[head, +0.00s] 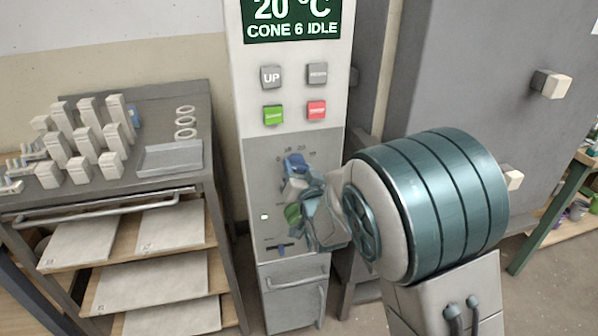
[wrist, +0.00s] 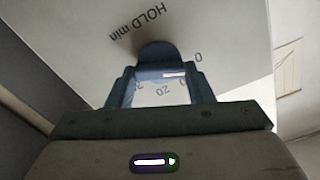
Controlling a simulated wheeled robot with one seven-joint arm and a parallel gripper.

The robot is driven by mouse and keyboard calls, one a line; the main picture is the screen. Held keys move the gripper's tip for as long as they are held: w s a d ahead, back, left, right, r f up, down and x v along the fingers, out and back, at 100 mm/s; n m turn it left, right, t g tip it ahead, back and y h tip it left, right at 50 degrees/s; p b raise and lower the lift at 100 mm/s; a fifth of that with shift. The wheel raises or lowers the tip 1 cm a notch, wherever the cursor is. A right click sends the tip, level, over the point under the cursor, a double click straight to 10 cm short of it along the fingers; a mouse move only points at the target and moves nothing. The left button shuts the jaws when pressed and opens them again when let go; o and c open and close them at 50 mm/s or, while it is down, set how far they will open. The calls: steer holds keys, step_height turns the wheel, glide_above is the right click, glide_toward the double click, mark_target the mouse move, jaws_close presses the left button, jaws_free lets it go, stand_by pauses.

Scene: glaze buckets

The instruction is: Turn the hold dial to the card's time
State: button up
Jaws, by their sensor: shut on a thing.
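The hold dial (wrist: 158,54) is dark blue-grey and sits on the panel of the kiln controller (head: 253,192). In the wrist view, "HOLD min" is printed beside it, with scale numbers including 0 and 20. A short white mark shows near the dial. My gripper (head: 299,183) is at the lower panel in the head view and covers much of the dial there. In the wrist view my gripper (wrist: 160,88) has a finger on each side and is shut on the dial. The exact pointed-to value cannot be read. I cannot make out a card with a time.
A green display (head: 292,20) reads 20 °C, CONE 6 IDLE. Several buttons (head: 317,110) sit below it, and a slider (head: 279,248) is below the dial. A rack (head: 160,100) with pale blocks stands at left. A large grey cabinet (head: 480,70) is at right.

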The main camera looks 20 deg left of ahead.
steer(key=shift+f+b, duration=0.2)
steer(key=shift+b, duration=0.15)
steer(key=shift+f+m+b, duration=0.15)
steer(key=shift+m+b, duration=0.65)
steer(key=shift+b, duration=0.45)
steer(key=shift+o, duration=0.2)
steer(key=m+b, duration=0.2)
steer(key=b, duration=0.2)
steer(key=shift+d, duration=0.1)
steer(key=m+b, duration=0.3)
steer(key=b, duration=0.2)
steer(key=shift+m, duration=0.4)
steer(key=shift+c, duration=0.2)
steer(key=shift+m+b, duration=0.5)
steer(key=shift+b, duration=0.2)
steer(key=shift+r, duration=0.2)
steer(key=o, duration=1)
